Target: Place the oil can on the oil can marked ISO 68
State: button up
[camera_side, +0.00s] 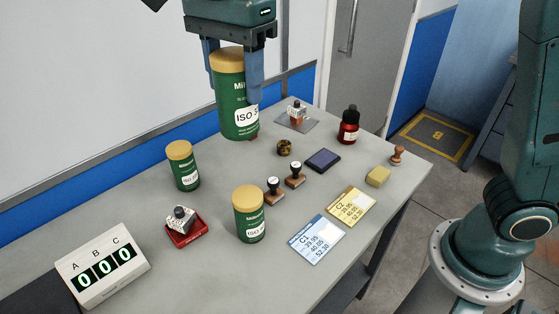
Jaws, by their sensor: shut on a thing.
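My gripper (232,85) is shut on a green oil can (233,112) with a yellow lid, one finger on each side near its top. The can is upright, and its white label starts "ISO 3"; the rest is cut off. It appears to be held above the back of the table, with its large size suggesting it is raised toward the camera. A second green can (184,172) stands at the back left, and a third (248,222) stands nearer the front. Both have yellow lids and ISO labels whose numbers I cannot read surely.
On the grey table (140,212) stand a counter box (103,270), a stamp on a red tray (183,226), two stamps (284,183), a dark ink pad (322,160), a red bottle (348,126) and two cards (317,240). Bare table surrounds the back-left can.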

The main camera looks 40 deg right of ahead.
notch_tip(320, 180, down, 10)
dwell(0.4)
jog(key=shift+f, duration=2.1)
jog(key=shift+f, duration=0.2)
jog(key=o, duration=1.4)
jog(key=shift+r, duration=0.1)
notch_tip(320, 180, up, 12)
jog(key=shift+f, duration=0.1)
jog(key=shift+r, duration=0.2)
